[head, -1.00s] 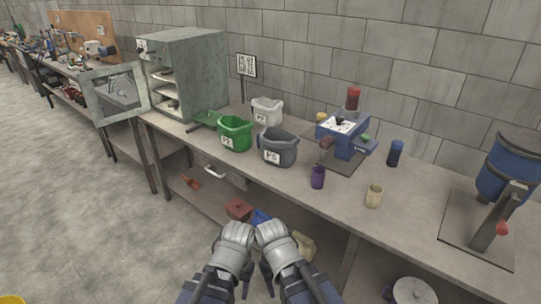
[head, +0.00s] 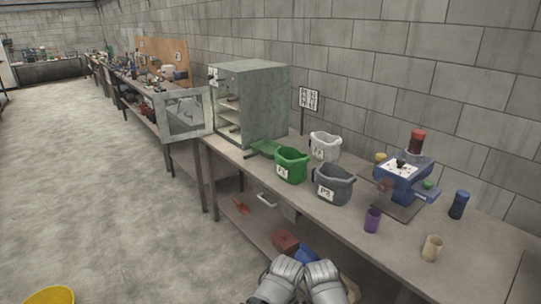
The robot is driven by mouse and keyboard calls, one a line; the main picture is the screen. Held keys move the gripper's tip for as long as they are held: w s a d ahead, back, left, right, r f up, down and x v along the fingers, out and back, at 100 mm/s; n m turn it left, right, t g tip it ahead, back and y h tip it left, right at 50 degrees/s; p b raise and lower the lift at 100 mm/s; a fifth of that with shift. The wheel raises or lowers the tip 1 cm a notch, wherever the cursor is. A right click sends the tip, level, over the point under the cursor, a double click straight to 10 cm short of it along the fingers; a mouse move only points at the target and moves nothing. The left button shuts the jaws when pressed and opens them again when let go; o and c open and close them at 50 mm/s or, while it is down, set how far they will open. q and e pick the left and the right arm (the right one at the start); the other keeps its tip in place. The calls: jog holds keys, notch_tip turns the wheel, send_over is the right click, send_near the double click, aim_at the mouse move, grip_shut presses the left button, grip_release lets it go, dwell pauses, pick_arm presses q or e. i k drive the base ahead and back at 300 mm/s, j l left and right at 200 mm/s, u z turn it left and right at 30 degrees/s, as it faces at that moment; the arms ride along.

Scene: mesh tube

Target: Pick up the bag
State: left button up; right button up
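Three open-topped, bag-like containers with white labels stand on the workbench: a green one (head: 291,166), a dark grey one (head: 334,185) and a white one (head: 325,146) behind them. The label writing is too small to read surely. Which one is the bag I cannot tell. My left gripper (head: 280,281) and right gripper (head: 322,281) are side by side at the bottom edge, in front of the bench and well short of the containers. Their fingers are hidden, so their opening does not show.
A grey cabinet (head: 262,103) with its door (head: 184,115) open stands left of the containers. A blue machine (head: 404,177), a purple cup (head: 372,220), a beige cup (head: 432,248) and a blue cup (head: 459,204) stand right. The floor at left is clear except a yellow object (head: 49,296).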

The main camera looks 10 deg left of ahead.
aim_at(291, 164)
jog(key=i+j+z, duration=0.25)
jog(key=i+j, duration=0.15)
jog(key=j, duration=0.2)
jog(key=i+j+z, duration=0.1)
jog(key=j, duration=0.2)
jog(key=i+j+z, duration=0.1)
jog(key=i+j, duration=0.15)
jog(key=i+j+z, duration=0.1)
jog(key=j, duration=0.35)
jog(key=i+j+z, duration=0.15)
jog(key=j, duration=0.2)
jog(key=i+j, duration=0.1)
jog(key=i, duration=0.45)
